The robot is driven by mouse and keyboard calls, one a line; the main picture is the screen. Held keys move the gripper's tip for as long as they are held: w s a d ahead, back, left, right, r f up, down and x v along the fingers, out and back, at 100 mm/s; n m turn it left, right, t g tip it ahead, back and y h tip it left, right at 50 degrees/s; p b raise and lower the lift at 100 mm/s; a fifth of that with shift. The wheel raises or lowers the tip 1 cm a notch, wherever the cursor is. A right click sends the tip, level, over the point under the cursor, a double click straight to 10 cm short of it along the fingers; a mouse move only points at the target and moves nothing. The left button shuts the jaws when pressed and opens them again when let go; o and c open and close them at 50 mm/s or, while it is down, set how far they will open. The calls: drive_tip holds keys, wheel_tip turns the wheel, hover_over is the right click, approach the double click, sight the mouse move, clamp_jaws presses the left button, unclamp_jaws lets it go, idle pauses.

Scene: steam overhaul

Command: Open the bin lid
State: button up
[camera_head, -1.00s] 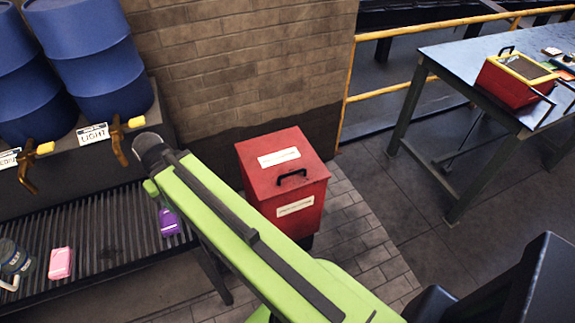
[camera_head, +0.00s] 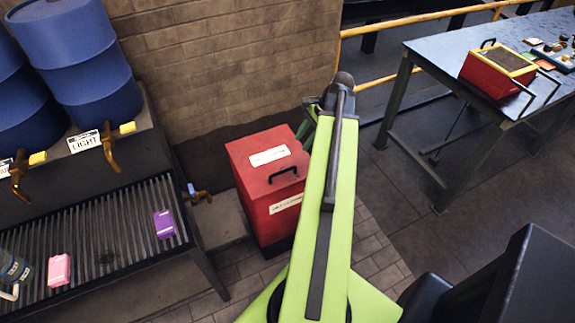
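The red bin (camera_head: 262,207) stands on the floor against the brick wall. Its lid (camera_head: 250,169) looks shut, with a white label on top and a black handle (camera_head: 283,174) near its front edge. My green arm reaches up across the picture just right of the bin and covers part of its right side. The arm's dark far end is beyond the bin's right back corner.
A grated bench (camera_head: 110,230) with a purple item (camera_head: 164,224) and a pink item (camera_head: 59,270) stands at the left, below blue barrels (camera_head: 85,65) with taps. A blue-topped table (camera_head: 440,50) with a red and yellow box (camera_head: 497,70) stands at the right. Floor between is clear.

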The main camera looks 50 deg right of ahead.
sight(284, 172)
drive_tip(key=shift+m, duration=0.3)
drive_tip(key=b+x, duration=1)
drive_tip(key=d+b+x, duration=0.1)
drive_tip(key=b+x, duration=0.4)
drive_tip(key=x, duration=0.1)
drive_tip(key=shift+s+f, duration=0.35)
drive_tip(key=shift+w+a+f+b, duration=0.2)
drive_tip(key=shift+a+f+b, duration=0.05)
drive_tip(key=shift+b, duration=0.2)
clamp_jaws()
drive_tip(key=shift+s, duration=0.15)
